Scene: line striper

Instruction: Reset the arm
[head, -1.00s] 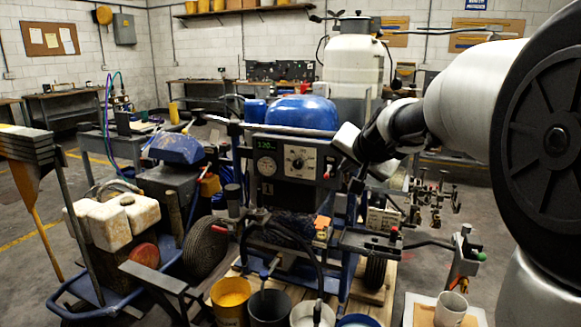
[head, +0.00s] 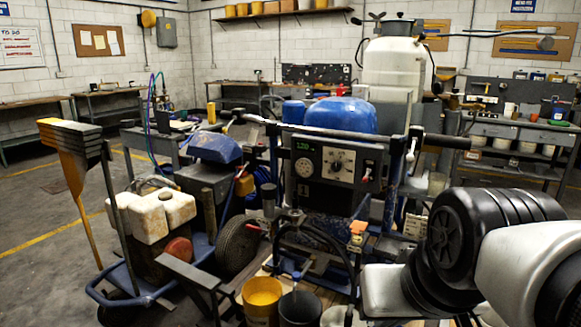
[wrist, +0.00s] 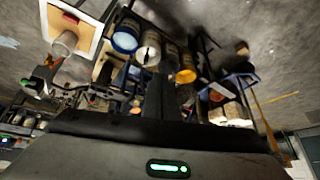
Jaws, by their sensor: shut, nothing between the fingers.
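My gripper (wrist: 160,95) shows in the wrist view as a dark pair of fingers closed together with nothing between them, above a dark hand body with a green light. In the head view my arm is folded low at the right, and the fingers cannot be made out there. The line striper (head: 335,162), with a blue cover, gauge and control panel, stands in the middle of the head view. My arm is in front of its right side and hides part of it.
A yellow-filled bucket (head: 262,296) and a dark bucket (head: 300,308) stand in front. A cart with white jugs (head: 150,215) is at the left. A mug (wrist: 63,45) sits on a white-edged board in the wrist view. Open floor (head: 40,250) lies at far left.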

